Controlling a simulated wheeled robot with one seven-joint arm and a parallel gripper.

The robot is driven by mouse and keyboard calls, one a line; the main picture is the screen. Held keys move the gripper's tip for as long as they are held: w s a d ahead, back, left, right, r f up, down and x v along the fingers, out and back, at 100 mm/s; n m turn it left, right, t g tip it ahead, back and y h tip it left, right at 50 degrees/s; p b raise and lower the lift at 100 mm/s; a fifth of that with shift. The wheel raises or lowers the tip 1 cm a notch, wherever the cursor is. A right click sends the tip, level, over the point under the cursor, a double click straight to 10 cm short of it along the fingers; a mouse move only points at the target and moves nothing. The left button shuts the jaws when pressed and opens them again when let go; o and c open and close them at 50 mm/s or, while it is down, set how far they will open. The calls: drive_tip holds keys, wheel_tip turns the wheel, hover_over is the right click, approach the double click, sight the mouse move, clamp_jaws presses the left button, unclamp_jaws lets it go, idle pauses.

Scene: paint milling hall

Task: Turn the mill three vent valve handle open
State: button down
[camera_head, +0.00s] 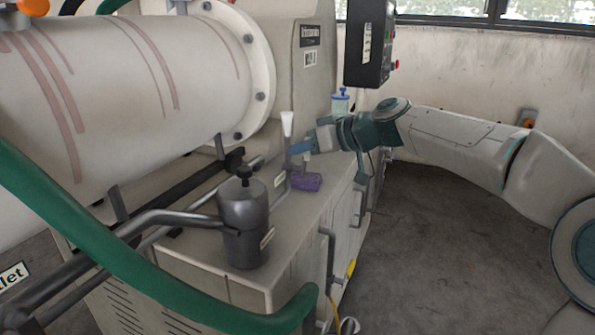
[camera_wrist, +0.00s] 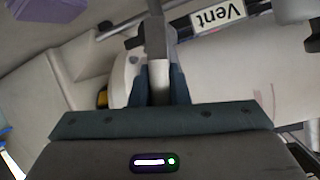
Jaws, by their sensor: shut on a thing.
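The vent valve handle (camera_head: 287,124) has a white grip on a grey stem and stands about upright on the mill's base cabinet in the head view. My gripper (camera_head: 296,147) reaches it from the right. In the wrist view my gripper (camera_wrist: 159,88) has its two dark blue fingers on either side of the pale grip (camera_wrist: 159,82), shut on it. The grey stem (camera_wrist: 155,38) runs up from between the fingers. A white label reading "Vent" (camera_wrist: 218,15) is beside it. The valve body is hard to make out.
A purple block (camera_head: 306,181) lies on the cabinet top (camera_head: 205,262) just below my gripper. A dark grey canister (camera_head: 244,205) and a thick green hose (camera_head: 150,277) are nearer. A blue-capped bottle (camera_head: 341,102) stands behind. Floor at right (camera_head: 430,240) is clear.

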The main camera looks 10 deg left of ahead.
drive_tip(key=shift+s+f+n+t+b, duration=0.25)
drive_tip(key=shift+s+n+t+b, duration=0.4)
drive_tip(key=shift+b, duration=2)
drive_tip(key=shift+w+r+n, duration=0.1)
drive_tip(key=shift+w+n, duration=0.05)
drive_tip(key=shift+n, duration=0.2)
drive_tip(key=c, duration=1.4)
unclamp_jaws()
drive_tip(key=shift+d, duration=0.1)
drive_tip(key=shift+r, duration=0.15)
drive_tip(key=b+v, duration=0.1)
drive_tip(key=v, duration=1.2)
drive_tip(key=shift+s+d+r, duration=0.1)
drive_tip(key=shift+s+d, duration=0.15)
drive_tip(key=shift+s, duration=0.05)
drive_tip(key=shift+a, duration=0.1)
